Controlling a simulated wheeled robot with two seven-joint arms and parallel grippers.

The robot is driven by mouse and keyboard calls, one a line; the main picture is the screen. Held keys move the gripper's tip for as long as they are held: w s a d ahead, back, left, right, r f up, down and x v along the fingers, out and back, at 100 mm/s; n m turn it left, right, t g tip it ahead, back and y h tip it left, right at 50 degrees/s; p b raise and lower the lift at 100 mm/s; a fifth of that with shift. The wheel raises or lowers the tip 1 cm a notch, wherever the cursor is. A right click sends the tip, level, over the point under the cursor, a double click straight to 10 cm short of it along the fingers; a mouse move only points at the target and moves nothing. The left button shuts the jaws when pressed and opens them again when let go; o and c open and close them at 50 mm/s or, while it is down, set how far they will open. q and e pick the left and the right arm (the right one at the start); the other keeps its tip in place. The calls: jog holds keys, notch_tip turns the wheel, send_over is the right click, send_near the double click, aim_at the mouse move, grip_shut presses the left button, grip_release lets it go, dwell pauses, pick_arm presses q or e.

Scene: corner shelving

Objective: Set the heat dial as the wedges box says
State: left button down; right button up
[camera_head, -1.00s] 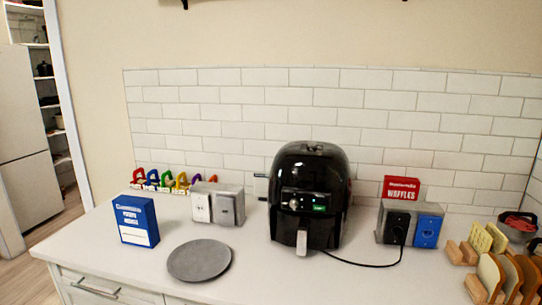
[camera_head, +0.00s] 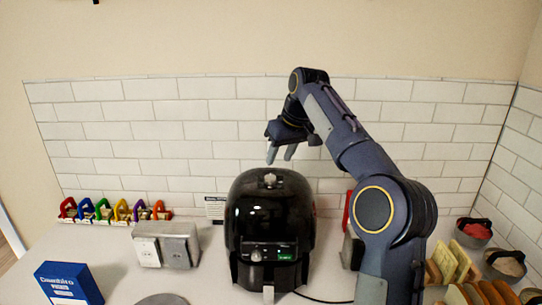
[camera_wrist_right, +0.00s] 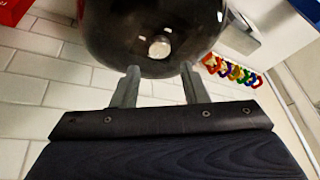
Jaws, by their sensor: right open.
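The black air fryer (camera_head: 268,222) stands on the counter, with a pale knob (camera_head: 270,180) on its top. Its front has a small round dial (camera_head: 256,255) beside a green display; the dial's setting is too small to read. The blue box (camera_head: 68,284) is at the front left, with lettering too blurred to read surely. My right gripper (camera_head: 281,155) is open and empty above and behind the fryer's top, apart from the knob. The right wrist view shows its two fingers (camera_wrist_right: 160,76) apart, with the pale knob (camera_wrist_right: 159,47) beyond them. My left gripper is out of view.
Grey socket boxes (camera_head: 166,246) stand left of the fryer, with a row of coloured clips (camera_head: 115,212) behind. A round grey plate (camera_head: 162,299) lies in front. My right arm mostly hides the red box (camera_head: 347,212). Bread racks (camera_head: 455,262) and bowls (camera_head: 474,230) fill the right.

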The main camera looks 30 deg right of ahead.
aim_at(271, 177)
jog(key=x, duration=0.7)
jog(key=shift+w+f, duration=0.25)
jog(key=c, duration=0.7)
